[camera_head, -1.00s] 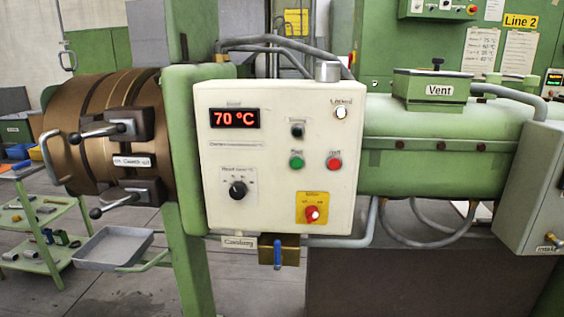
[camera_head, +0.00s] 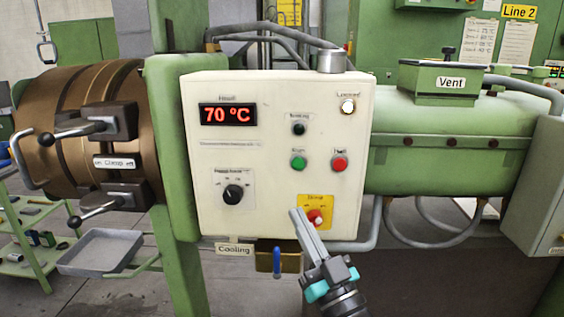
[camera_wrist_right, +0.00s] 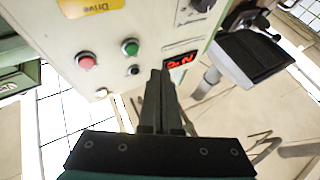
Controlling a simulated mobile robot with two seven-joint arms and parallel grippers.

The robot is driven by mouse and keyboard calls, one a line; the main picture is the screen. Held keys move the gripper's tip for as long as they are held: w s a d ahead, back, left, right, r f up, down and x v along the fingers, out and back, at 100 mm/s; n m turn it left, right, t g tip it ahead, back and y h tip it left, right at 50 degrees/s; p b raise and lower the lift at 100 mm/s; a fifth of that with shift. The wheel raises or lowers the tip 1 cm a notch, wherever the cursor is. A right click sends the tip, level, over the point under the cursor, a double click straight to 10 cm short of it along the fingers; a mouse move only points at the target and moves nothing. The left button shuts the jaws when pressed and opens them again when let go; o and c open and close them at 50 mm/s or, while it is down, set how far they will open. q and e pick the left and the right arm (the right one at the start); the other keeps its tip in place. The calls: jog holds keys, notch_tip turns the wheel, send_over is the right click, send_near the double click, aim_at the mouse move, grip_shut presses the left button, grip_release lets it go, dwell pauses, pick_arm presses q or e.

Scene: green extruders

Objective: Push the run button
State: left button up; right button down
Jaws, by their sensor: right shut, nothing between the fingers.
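The cream control panel (camera_head: 260,170) carries a green button (camera_head: 298,162) beside a red button (camera_head: 339,163). The small labels above them are blurred, the green one seeming to read "Run" or "Start". In the right wrist view the green button (camera_wrist_right: 130,47), the red button (camera_wrist_right: 86,61) and a black button (camera_wrist_right: 133,70) show left of the fingers. My right gripper (camera_head: 297,213) is shut and empty, in front of the panel's lower part, below the green button and by the red knob on the yellow plate. It also shows in the right wrist view (camera_wrist_right: 160,75). My left gripper is not in view.
A red knob (camera_head: 315,216) on a yellow plate and a black dial (camera_head: 233,194) sit on the panel. Below are a cooling valve with blue handle (camera_head: 277,262) and a grey tray (camera_head: 100,252).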

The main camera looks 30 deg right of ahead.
aim_at(298, 164)
jog(key=shift+t+y, duration=0.4)
jog(key=shift+t, duration=0.3)
jog(key=r, duration=0.3)
jog(key=s+r, duration=0.1)
jog(key=shift+a+r, duration=0.35)
jog(key=shift+w, duration=0.1)
jog(key=shift+w+d+b, duration=0.35)
jog(key=shift+w+d, duration=0.4)
jog(key=shift+w, duration=0.5)
jog(key=shift+w+d+b, duration=0.4)
jog(key=shift+w+d, duration=0.35)
jog(key=shift+w, duration=0.5)
jog(key=shift+w+d+b, duration=0.35)
jog(key=shift+w+d, duration=0.4)
jog(key=shift+w, duration=0.5)
jog(key=shift+w+d, duration=0.2)
jog(key=shift+w, duration=0.15)
jog(key=shift+w+d, duration=0.2)
jog(key=shift+w, duration=0.15)
jog(key=shift+s, duration=0.15)
jog(key=shift+s+a+p, duration=0.4)
jog(key=shift+s+p, duration=0.05)
jog(key=shift+s, duration=0.1)
